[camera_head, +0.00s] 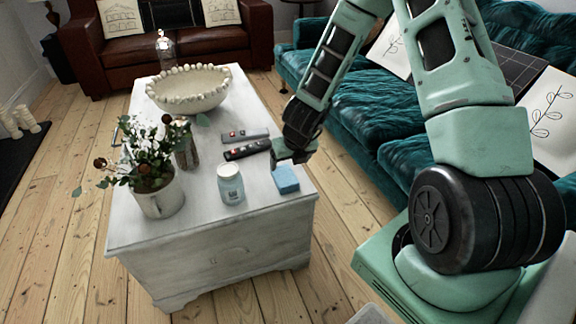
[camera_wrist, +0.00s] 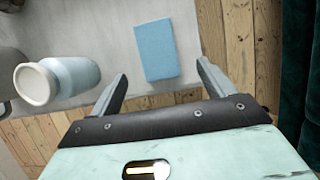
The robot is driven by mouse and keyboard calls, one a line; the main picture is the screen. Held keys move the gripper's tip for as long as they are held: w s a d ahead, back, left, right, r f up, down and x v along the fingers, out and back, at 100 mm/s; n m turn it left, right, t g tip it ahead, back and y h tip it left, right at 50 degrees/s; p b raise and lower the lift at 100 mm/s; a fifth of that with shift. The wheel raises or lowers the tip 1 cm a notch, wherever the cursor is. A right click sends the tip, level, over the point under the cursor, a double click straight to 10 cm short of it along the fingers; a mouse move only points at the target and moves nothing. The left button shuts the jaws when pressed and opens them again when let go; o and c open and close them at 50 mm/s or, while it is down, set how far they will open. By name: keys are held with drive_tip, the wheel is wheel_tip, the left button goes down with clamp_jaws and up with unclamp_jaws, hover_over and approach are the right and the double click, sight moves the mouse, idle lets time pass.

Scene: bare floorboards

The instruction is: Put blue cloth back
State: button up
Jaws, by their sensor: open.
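The blue cloth (camera_head: 285,180) is a small flat folded block. It lies on the white chest table (camera_head: 150,232) near its right front corner. In the wrist view the cloth (camera_wrist: 159,50) lies just beyond my open fingers, roughly midway between them, with the table edge close by. My gripper (camera_head: 290,158) is above the table close to the cloth, open and empty. In the wrist view both fingertips of my gripper (camera_wrist: 162,72) show apart, with nothing between them touching.
A white jar (camera_head: 230,185) stands left of the cloth, also left in the wrist view (camera_wrist: 58,80). Two remotes (camera_head: 247,149) lie behind. A potted plant (camera_head: 157,192) and a beaded bowl (camera_head: 189,90) occupy the table. A teal sofa (camera_head: 378,115) stands at right.

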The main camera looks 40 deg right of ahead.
drive_tip(key=s+a+r+n+g+y, duration=0.1)
drive_tip(key=s+a+r+n+y, duration=0.15)
drive_tip(key=a+r+n, duration=0.4)
drive_tip(key=s+a+r+n+y, duration=0.1)
drive_tip(key=s+a+r+n, duration=0.25)
drive_tip(key=a+n, duration=0.6)
drive_tip(key=s+a+r+n+g+y, duration=0.1)
drive_tip(key=s+a+r+n, duration=0.25)
drive_tip(key=a+n, duration=0.45)
drive_tip(key=s+r+n+g+h, duration=0.1)
drive_tip(key=s+r+n, duration=0.2)
drive_tip(key=s+n, duration=0.5)
drive_tip(key=s+a+r+n+g+h, duration=0.1)
drive_tip(key=s+r+n, duration=0.2)
drive_tip(key=s+n, duration=0.6)
drive_tip(key=n, duration=0.6)
drive_tip(key=shift+s+r+h, duration=0.25)
drive_tip(key=shift+r+h, duration=0.1)
drive_tip(key=shift+r, duration=0.05)
